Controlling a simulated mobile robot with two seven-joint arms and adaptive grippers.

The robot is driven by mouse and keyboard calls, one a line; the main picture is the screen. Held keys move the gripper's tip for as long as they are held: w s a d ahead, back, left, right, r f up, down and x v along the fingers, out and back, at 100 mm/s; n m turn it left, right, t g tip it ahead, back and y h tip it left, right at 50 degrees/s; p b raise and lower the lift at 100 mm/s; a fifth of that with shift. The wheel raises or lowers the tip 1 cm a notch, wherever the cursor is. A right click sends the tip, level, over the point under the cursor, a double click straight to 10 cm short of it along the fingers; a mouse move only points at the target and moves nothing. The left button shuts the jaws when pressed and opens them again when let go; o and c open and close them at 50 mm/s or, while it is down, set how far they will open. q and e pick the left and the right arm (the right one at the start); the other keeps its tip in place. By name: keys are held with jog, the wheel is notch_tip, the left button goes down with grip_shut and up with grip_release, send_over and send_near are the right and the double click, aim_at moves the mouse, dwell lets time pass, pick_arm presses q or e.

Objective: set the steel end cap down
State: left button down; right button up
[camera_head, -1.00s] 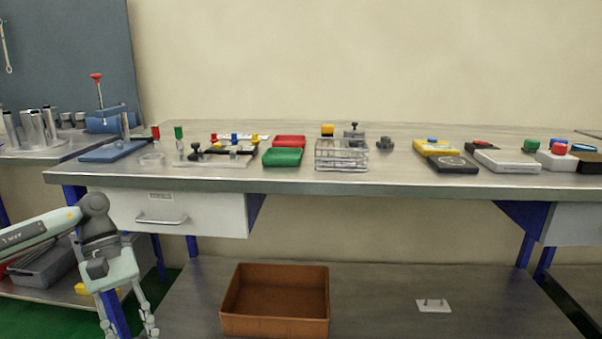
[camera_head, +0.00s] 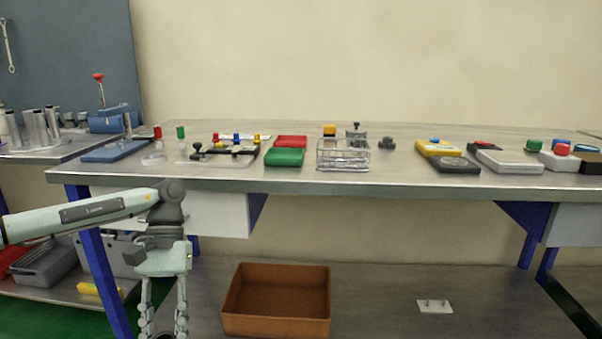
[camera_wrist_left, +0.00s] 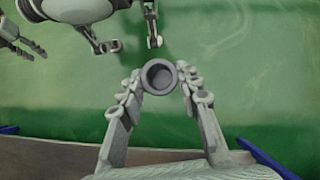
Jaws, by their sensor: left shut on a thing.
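The steel end cap (camera_wrist_left: 159,77) is a short grey round piece with a dark round hollow facing the left wrist camera. My left gripper (camera_wrist_left: 160,92) is shut on it, with a fingertip on each side. In the head view my left gripper (camera_head: 163,318) hangs pointing down in front of the bench, left of the brown bin.
The bench top (camera_head: 400,182) holds a red tray (camera_head: 291,141), a green tray (camera_head: 284,157), a clear rack (camera_head: 343,155) and several boxes. A brown bin (camera_head: 276,324) and a small white pegged plate (camera_head: 434,306) are on the lower shelf (camera_head: 380,290). The shelf between them is clear.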

pick_arm(q)
jog(key=shift+m+y, duration=0.3)
jog(key=shift+m, duration=0.3)
jog(key=d, duration=0.2)
jog(key=d+r+p, duration=0.1)
jog(key=d, duration=0.1)
jog(key=shift+d+r, duration=0.15)
jog(key=shift+d, duration=0.15)
pick_arm(e)
notch_tip(320, 180, down, 3)
jog(key=shift+w, duration=0.1)
jog(key=shift+c, duration=0.7)
pick_arm(q)
jog(key=shift+d, duration=0.1)
pick_arm(e)
jog(key=shift+w+d, duration=0.1)
